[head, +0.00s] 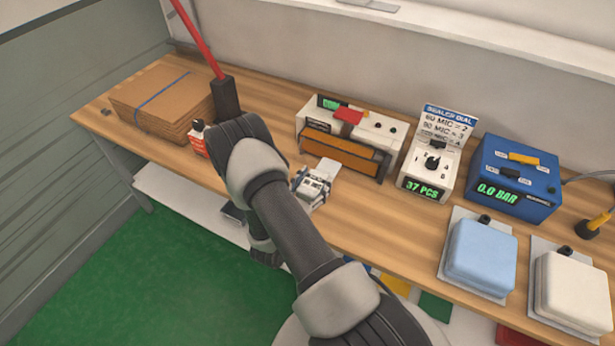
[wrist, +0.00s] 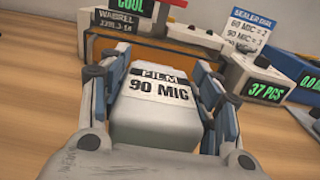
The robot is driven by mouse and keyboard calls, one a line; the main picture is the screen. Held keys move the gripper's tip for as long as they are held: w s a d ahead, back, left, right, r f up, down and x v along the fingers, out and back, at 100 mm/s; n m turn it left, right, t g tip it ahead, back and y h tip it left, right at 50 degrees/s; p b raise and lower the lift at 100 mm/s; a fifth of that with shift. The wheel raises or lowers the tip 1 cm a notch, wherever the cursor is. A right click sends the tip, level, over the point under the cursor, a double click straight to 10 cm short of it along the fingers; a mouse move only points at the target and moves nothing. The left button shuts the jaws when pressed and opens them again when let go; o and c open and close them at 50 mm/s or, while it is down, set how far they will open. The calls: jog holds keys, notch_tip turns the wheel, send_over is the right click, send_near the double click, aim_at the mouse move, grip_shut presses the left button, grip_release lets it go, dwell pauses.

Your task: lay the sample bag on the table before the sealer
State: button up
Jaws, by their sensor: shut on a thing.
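The sample bag (wrist: 155,108) is a small white pack with a dark-topped label reading FILM 90 MIC. In the wrist view it lies between the two blue-and-grey fingers of my gripper (wrist: 160,95), which is shut on it. In the head view my gripper (head: 312,188) and the pale bag (head: 326,169) are over the wooden table (head: 375,212), just before the sealer (head: 345,142). I cannot tell whether the bag touches the wood. The sealer has an orange-brown front, a red top part and a green display reading COOL in the wrist view.
A sealer dial unit (head: 430,165) reading 37 PCS and a blue box (head: 513,180) reading 0.0 BAR stand to the right. Blue (head: 481,252) and cream (head: 575,290) pads lie at the front right. Brown cardboard (head: 160,100) is stacked at left. Bare wood lies right of my gripper.

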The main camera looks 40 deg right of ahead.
jog(key=shift+w+a, duration=0.1)
jog(key=shift+w, duration=0.05)
jog(key=shift+f, duration=0.1)
jog(key=shift+f+b, duration=2.2)
jog(key=shift+f, duration=0.25)
jog(key=shift+f, duration=0.1)
jog(key=shift+f+b, duration=0.35)
jog(key=shift+b, duration=0.1)
jog(key=shift+f, duration=0.1)
jog(key=shift+f, duration=0.1)
